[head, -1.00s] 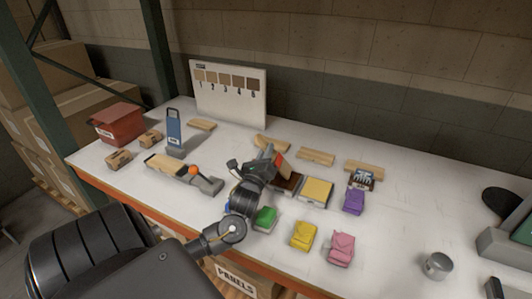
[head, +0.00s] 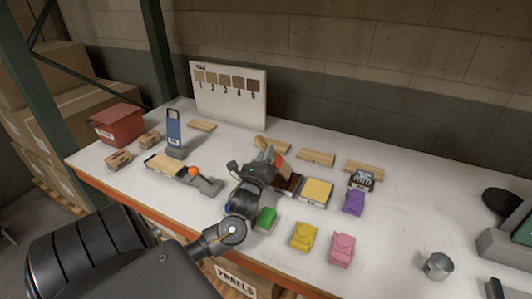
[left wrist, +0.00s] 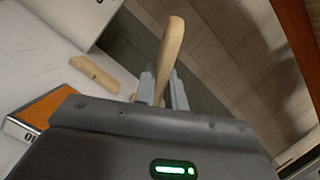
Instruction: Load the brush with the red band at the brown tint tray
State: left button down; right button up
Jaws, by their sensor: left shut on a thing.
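My left gripper (head: 270,160) is shut on a brush, whose pale wooden handle (left wrist: 170,50) stands between the two grey fingers in the left wrist view. The brush's bristles are hidden behind the gripper body. A red-orange piece (head: 282,161) shows at the gripper's right side. I cannot tell whether it is the brush's red band. The brown tint tray (head: 291,182) lies just right of and below the gripper, partly covered by it. I cannot tell whether the brush touches the tray. My right gripper is not in view.
Green (head: 265,219), yellow (head: 304,236), pink (head: 342,248) and purple (head: 354,202) items lie nearby. Wood blocks (head: 316,157) lie behind. A metal can (head: 438,266) stands at right. The table's front right is mostly clear.

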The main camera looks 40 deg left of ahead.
pick_arm(q)
jog(key=shift+f, duration=0.45)
dwell(0.7)
notch_tip(320, 180, up, 7)
jog(key=p, duration=0.8)
jog(key=shift+r, duration=0.1)
dwell(0.8)
